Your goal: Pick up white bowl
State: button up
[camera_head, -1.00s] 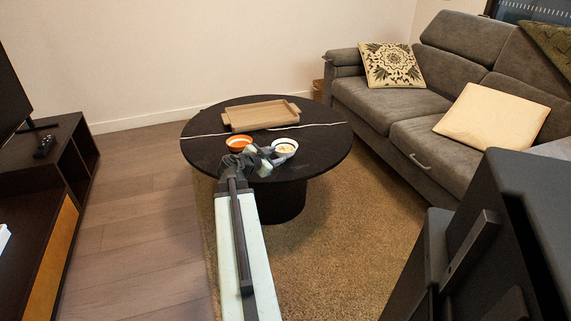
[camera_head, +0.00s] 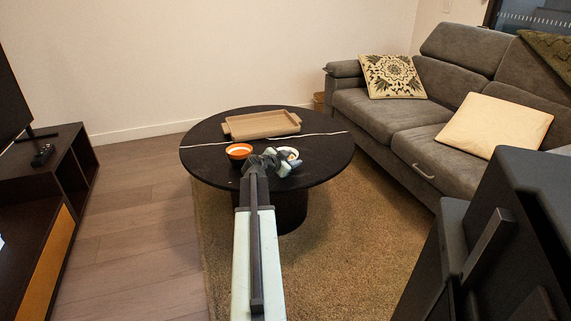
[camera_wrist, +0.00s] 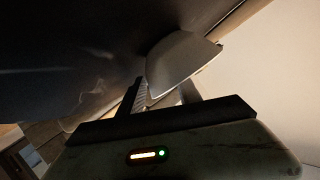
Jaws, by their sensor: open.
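The white bowl (camera_head: 291,152) sits on the dark round table (camera_head: 210,166), right of an orange bowl (camera_head: 238,151). My gripper (camera_head: 280,162) covers much of it in the head view. In the wrist view the pale bowl (camera_wrist: 183,62) looms close, its near part between the two fingers of my gripper (camera_wrist: 164,92). The fingers are apart. I cannot tell whether either finger touches the bowl.
A wooden tray (camera_head: 262,125) lies behind the bowls on the table. A grey sofa (camera_head: 375,115) stands to the right, and a dark TV cabinet (camera_head: 45,180) to the left. Wood floor between the cabinet and rug is clear.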

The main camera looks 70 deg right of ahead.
grip_shut()
